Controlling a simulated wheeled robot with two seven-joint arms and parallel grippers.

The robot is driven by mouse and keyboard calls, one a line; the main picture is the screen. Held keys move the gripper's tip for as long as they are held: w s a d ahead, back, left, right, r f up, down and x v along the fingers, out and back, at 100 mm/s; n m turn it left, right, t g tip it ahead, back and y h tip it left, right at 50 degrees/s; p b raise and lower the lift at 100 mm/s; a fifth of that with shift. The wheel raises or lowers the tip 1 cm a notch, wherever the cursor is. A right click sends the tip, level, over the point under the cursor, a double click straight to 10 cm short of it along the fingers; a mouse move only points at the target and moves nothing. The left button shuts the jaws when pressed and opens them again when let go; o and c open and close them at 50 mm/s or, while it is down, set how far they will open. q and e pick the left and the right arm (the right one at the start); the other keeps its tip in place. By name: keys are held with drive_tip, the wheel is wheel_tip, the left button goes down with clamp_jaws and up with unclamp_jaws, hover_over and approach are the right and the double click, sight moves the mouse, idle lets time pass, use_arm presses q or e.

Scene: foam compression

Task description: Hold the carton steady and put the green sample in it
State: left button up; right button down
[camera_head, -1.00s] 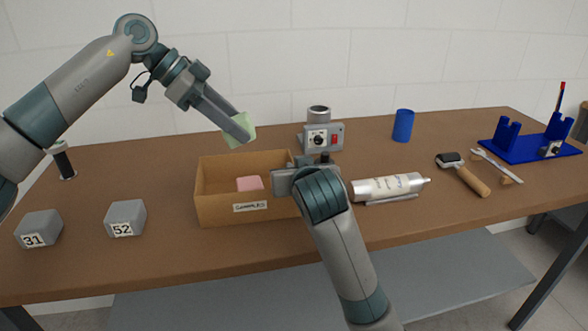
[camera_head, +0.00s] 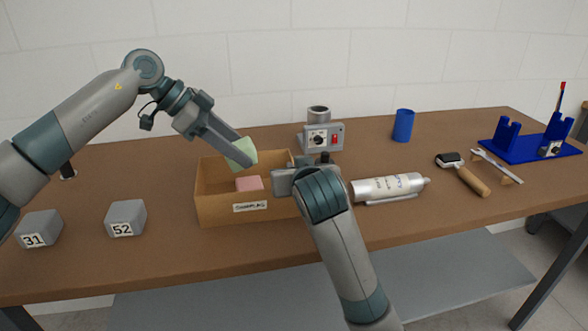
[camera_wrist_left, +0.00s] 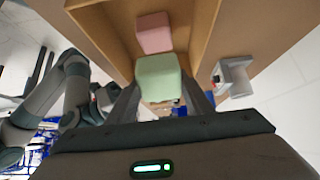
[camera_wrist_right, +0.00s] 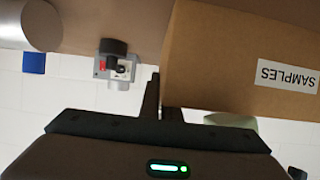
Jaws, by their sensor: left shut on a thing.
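The open brown carton (camera_head: 238,213) stands on the table with a samples label on its front. A pink block (camera_head: 249,184) lies inside it. My left gripper (camera_head: 235,158) is shut on the green sample (camera_head: 243,153), a pale green block, tilted above the back part of the carton. In the left wrist view the green sample (camera_wrist_left: 158,80) sits between the fingers, with the pink block (camera_wrist_left: 154,32) beyond it. My right gripper (camera_head: 290,178) is at the carton's right wall. In the right wrist view its fingers (camera_wrist_right: 160,95) are close together with the wall between them, one partly hidden.
Grey blocks marked 31 (camera_head: 40,229) and 52 (camera_head: 126,218) stand to the left. A grey device (camera_head: 322,137) is behind the carton; a white bottle (camera_head: 388,188) lies to the right.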

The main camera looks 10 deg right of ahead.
use_arm(q)
drive_tip(key=shift+f, duration=2.25)
drive_tip(key=o, duration=1.1)
drive_tip(key=shift+a+r, duration=0.1)
drive_tip(key=v, duration=1.1)
drive_tip(key=shift+a+r, duration=0.25)
drive_tip(key=shift+r, duration=0.1)
use_arm(e)
drive_tip(key=c, duration=1.9)
unclamp_jaws()
drive_tip(key=shift+s+r, duration=0.1)
drive_tip(key=shift+s, duration=0.05)
